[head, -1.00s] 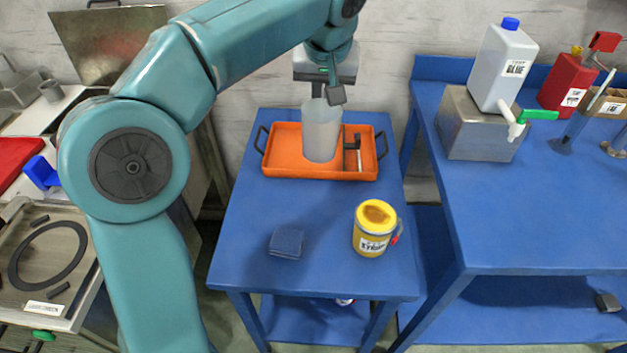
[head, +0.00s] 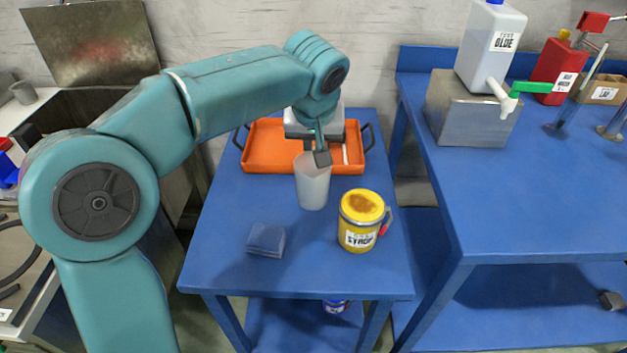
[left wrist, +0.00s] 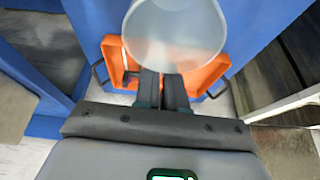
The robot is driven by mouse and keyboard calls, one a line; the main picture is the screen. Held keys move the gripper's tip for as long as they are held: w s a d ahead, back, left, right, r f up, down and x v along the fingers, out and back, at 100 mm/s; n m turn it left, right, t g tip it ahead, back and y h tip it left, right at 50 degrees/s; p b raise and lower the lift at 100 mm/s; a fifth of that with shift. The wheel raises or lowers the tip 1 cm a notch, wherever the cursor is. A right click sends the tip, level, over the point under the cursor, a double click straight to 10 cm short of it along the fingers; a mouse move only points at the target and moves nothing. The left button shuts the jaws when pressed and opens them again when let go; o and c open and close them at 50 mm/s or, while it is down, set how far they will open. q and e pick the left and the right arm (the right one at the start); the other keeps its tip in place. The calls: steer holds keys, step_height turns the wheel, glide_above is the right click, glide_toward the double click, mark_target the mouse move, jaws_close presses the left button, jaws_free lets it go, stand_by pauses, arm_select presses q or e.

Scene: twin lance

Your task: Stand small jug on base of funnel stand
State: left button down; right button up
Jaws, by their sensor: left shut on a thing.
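A translucent, pale jug (head: 313,186) is in front of the orange tray over the small blue table. My left gripper (head: 321,157) is shut on it near its rim, from the far side, and the jug is roughly upright. I cannot tell whether its bottom touches the table. In the left wrist view the jug's open mouth (left wrist: 175,30) fills the top middle, with the gripper fingers (left wrist: 162,88) at its wall. No funnel stand can be made out for certain. My right gripper is not in view.
The orange tray (head: 262,165) lies behind the jug. A yellow syrup tin (head: 360,222) stands close to the right, and a dark blue pad (head: 266,240) lies to the front left. The right bench (head: 540,185) bears a white jerrycan (head: 490,50) on a metal block and a red container (head: 557,75).

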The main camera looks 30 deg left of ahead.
mark_target(314, 172)
arm_select(q)
step_height(314, 172, down, 7)
steer(key=shift+r+b, duration=0.1)
steer(key=shift+b, duration=0.8)
steer(key=c, duration=1.2)
jaws_free()
steer(key=shift+f, duration=0.2)
steer(key=shift+r, duration=0.1)
